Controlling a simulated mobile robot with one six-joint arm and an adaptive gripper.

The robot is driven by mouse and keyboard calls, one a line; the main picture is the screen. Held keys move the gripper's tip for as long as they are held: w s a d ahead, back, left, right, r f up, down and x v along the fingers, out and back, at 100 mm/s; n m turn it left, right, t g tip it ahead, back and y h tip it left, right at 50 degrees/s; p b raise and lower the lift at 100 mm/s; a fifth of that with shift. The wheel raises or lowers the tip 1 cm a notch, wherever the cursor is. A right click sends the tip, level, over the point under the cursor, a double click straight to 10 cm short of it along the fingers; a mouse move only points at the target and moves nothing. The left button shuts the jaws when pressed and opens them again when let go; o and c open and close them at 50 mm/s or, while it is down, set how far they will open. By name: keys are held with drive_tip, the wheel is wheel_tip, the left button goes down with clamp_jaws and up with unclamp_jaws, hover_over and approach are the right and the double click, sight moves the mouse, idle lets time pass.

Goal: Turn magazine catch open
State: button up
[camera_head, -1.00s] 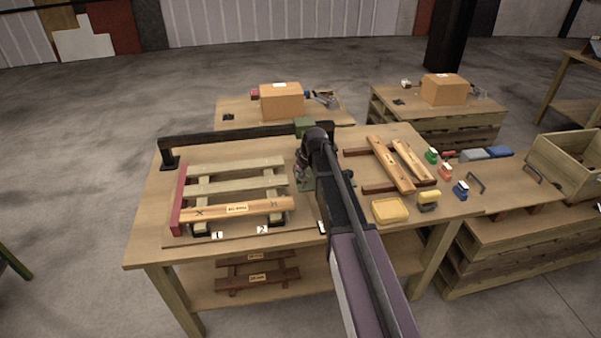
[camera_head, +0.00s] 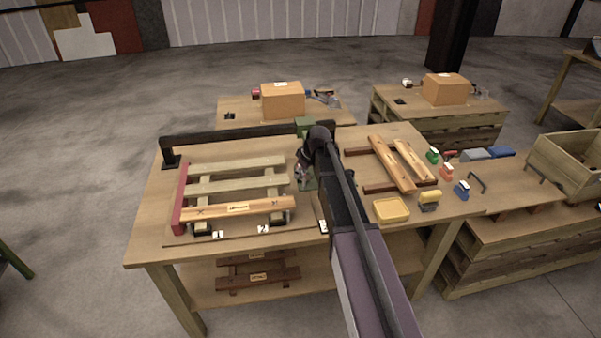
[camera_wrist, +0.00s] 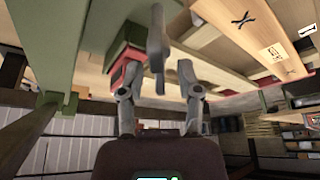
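A grey lever-like piece (camera_wrist: 157,40) hangs between and just beyond my fingertips in the wrist view; I take it for the magazine catch, but its open or closed state is unclear. Beside it on the left are a red part (camera_wrist: 126,72) and a green block (camera_wrist: 122,38). My gripper (camera_wrist: 158,75) is open, with a finger on each side of the grey piece's lower end; contact is not visible. In the head view my gripper (camera_head: 303,174) is low over the workbench, right of the slatted frame. My arm hides most of the catch area there.
The slatted wooden frame (camera_head: 235,188) lies left on the workbench (camera_head: 150,222). A black bar (camera_head: 235,138) runs behind it to a green block (camera_head: 306,126). Crossed wooden slats (camera_head: 390,165), a yellow tray (camera_head: 390,210) and small coloured items lie right of my arm.

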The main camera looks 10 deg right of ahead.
drive_tip(key=shift+m, duration=0.4)
drive_tip(key=shift+w+d+m+t+h, duration=0.15)
drive_tip(key=shift+m+t+h, duration=0.25)
drive_tip(key=shift+m, duration=0.8)
drive_tip(key=shift+d+m+t+h, duration=0.2)
drive_tip(key=shift+m+h, duration=0.4)
drive_tip(key=shift+m, duration=0.6)
drive_tip(key=shift+m+h, duration=0.3)
drive_tip(key=shift+m, duration=0.5)
drive_tip(key=shift+d+r, duration=0.1)
drive_tip(key=shift+r, duration=0.05)
drive_tip(key=p+v, duration=1.3)
drive_tip(key=v, duration=0.1)
drive_tip(key=s+f+g+b, duration=0.2)
drive_tip(key=s+f+b, duration=0.5)
drive_tip(key=s, duration=0.5)
drive_tip(key=s+f+g+b, duration=0.2)
drive_tip(key=s+f+b, duration=0.5)
drive_tip(key=s, duration=0.6)
drive_tip(key=shift+d+f+m+g, duration=0.3)
drive_tip(key=shift+f, duration=0.75)
